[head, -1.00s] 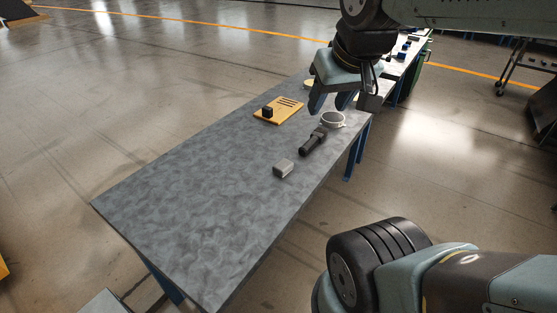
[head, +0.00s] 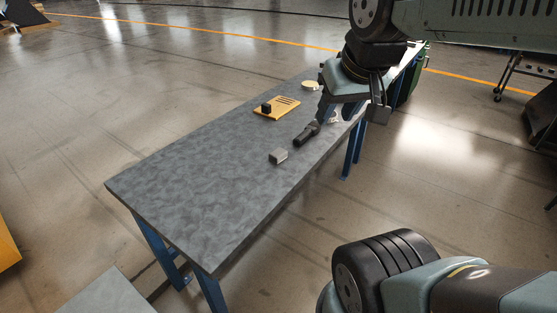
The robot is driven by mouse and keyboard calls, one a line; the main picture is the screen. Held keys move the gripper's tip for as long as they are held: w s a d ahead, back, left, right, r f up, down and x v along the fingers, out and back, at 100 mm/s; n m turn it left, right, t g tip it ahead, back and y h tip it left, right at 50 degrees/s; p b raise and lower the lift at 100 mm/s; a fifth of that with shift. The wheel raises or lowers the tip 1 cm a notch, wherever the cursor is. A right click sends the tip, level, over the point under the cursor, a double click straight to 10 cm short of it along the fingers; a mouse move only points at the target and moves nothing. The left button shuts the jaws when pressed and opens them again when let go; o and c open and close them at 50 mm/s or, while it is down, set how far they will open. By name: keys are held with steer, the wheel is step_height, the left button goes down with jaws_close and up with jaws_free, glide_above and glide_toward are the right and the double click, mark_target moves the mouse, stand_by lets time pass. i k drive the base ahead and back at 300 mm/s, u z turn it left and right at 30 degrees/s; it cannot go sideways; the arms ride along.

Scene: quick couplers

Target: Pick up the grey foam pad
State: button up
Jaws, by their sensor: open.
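A small grey block (head: 278,157), which looks like the grey foam pad, lies on the grey table (head: 200,185) near its right long edge. Nothing touches it. My gripper (head: 335,112) is open, with its fingers pointing down over the far part of the table, up and to the right of the pad. The gap between fingers and tabletop is hard to judge. The fingers partly hide a pale ring-shaped thing.
A black cylindrical tool (head: 306,135) lies between the pad and my gripper. A yellow board (head: 277,108) with a black block (head: 266,107) on it and a pale round disc (head: 311,85) are farther back. The near half of the table is clear.

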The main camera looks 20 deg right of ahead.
mark_target(280, 154)
steer(key=u, duration=1.3)
steer(key=k, duration=1.3)
steer(key=z, duration=1.15)
steer(key=i, duration=1.65)
